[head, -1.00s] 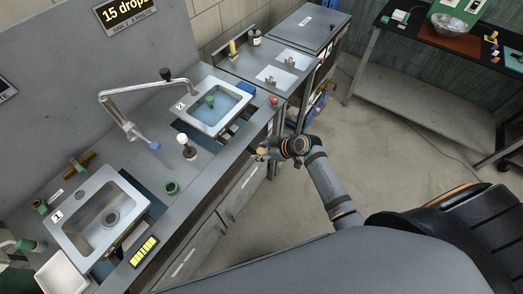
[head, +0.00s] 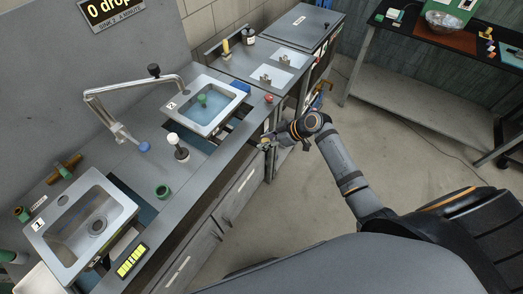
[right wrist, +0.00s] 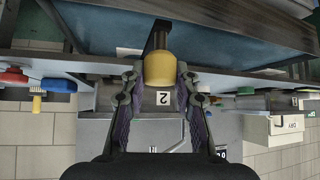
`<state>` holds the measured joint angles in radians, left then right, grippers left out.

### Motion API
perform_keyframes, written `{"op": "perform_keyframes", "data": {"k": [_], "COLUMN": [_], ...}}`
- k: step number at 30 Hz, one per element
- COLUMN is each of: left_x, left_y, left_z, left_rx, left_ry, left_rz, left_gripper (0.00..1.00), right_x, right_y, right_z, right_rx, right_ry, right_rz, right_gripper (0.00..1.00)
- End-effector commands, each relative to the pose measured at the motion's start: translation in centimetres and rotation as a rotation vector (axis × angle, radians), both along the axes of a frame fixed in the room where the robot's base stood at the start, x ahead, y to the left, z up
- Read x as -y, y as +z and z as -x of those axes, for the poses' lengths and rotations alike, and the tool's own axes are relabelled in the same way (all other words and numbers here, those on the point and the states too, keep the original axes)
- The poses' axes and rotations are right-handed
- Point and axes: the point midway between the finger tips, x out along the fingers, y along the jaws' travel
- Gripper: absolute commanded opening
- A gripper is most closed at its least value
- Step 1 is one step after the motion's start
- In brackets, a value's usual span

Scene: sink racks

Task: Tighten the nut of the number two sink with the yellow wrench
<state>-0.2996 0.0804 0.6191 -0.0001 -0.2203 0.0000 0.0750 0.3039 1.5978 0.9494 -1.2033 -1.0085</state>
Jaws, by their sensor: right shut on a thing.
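The number two sink (head: 238,84) is a steel basin with blue water and a small green thing in it, set in the grey counter under a swivel tap. My right gripper (head: 266,144) is at the counter's front edge, below and right of that sink. In the right wrist view the right gripper (right wrist: 160,78) is shut on the yellow handle of the wrench (right wrist: 160,68). The wrench's dark shaft points away under the blue basin. The nut is hidden, and whether the wrench touches it I cannot tell. The left gripper is out of view.
The number one sink (head: 127,206) is at the left front. A sign (head: 110,10) reads "0 drop".

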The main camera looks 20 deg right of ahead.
Motion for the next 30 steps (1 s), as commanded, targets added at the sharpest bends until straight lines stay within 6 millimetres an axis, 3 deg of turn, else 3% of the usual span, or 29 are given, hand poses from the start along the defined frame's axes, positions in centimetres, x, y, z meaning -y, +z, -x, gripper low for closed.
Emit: {"op": "perform_keyframes", "data": {"k": [7, 8, 13, 23, 30], "left_x": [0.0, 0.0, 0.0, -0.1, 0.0], "left_y": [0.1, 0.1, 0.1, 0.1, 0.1], "left_z": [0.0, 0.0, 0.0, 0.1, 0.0], "left_rx": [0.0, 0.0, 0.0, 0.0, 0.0], "left_ry": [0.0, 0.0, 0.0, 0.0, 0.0], "left_rz": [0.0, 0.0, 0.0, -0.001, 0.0], "left_gripper": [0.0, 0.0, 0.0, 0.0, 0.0], "right_x": [0.1, 0.1, 0.0, 0.2, 3.1], "right_y": [0.0, 0.0, 0.0, 0.1, 3.3], "right_z": [0.1, 0.1, 0.1, 0.2, 2.2], "right_rx": [-0.004, -0.004, -0.003, -0.003, -0.001], "right_ry": [0.001, 0.001, 0.001, 0.0, 0.001], "right_rz": [0.001, 0.001, 0.0, 0.002, 0.011], "right_gripper": [0.0, 0.31, 0.54, 0.54, 0.54]}}
